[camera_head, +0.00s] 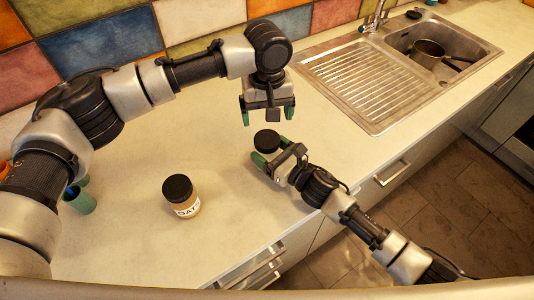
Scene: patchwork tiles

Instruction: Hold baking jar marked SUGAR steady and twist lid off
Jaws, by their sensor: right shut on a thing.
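A jar with a black lid (267,140) stands on the counter near its front edge. Its body is mostly hidden and I cannot read a label on it. My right gripper (276,158) is shut on this jar from the front right, its green fingers around the body below the lid. My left gripper (267,114) points down just above and behind the lid. Its green fingertips are wide apart with nothing between them, and it appears clear of the lid.
A second black-lidded jar (182,198), labelled OATS, stands at front left. Teal cups (80,200) stand at far left, partly behind my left arm. A steel sink (345,82) with a pot (428,53) is at the right. The counter between the jars is clear.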

